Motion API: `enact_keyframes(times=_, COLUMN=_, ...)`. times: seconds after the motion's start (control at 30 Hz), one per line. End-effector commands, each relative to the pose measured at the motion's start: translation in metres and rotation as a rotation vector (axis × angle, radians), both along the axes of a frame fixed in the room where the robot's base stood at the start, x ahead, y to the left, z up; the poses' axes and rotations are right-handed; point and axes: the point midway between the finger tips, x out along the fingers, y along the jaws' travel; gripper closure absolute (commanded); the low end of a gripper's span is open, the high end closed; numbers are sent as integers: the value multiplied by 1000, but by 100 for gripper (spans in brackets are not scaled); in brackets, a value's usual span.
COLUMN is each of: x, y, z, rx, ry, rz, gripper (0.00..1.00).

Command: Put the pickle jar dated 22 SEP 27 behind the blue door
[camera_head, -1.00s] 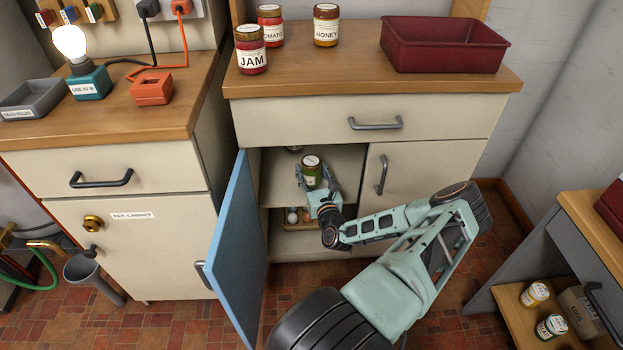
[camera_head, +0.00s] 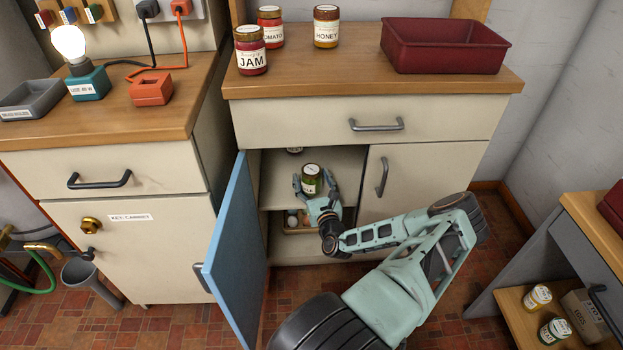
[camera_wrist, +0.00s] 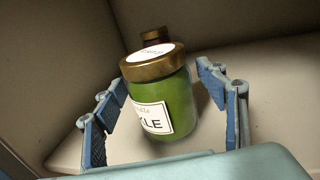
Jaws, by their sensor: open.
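A green pickle jar (camera_head: 311,180) with a gold and white lid stands upright on the shelf inside the cabinet behind the open blue door (camera_head: 238,255). In the wrist view the pickle jar (camera_wrist: 160,97) shows part of a label ending in "LE"; its lid's date is too small to read. My gripper (camera_head: 315,188) is open around the jar, with gaps between the fingers and the glass. The gripper (camera_wrist: 168,125) also shows in the wrist view. Another jar (camera_wrist: 154,36) with a dark lid stands behind, mostly hidden.
A lower shelf tray (camera_head: 296,229) holds small round items. Jars of jam (camera_head: 251,55), tomato (camera_head: 270,27) and honey (camera_head: 326,27) and a red bin (camera_head: 445,46) stand on the counter. More jars (camera_head: 537,297) sit on the right low shelf.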

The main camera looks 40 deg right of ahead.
Motion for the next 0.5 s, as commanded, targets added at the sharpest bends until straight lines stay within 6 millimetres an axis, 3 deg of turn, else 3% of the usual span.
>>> enact_keyframes(times=0.17, x=-18, y=9, z=4, rx=1, ry=2, rz=0, gripper=34)
enact_keyframes(times=0.5, x=-81, y=44, z=4, rx=1, ry=0, rz=-1, gripper=34)
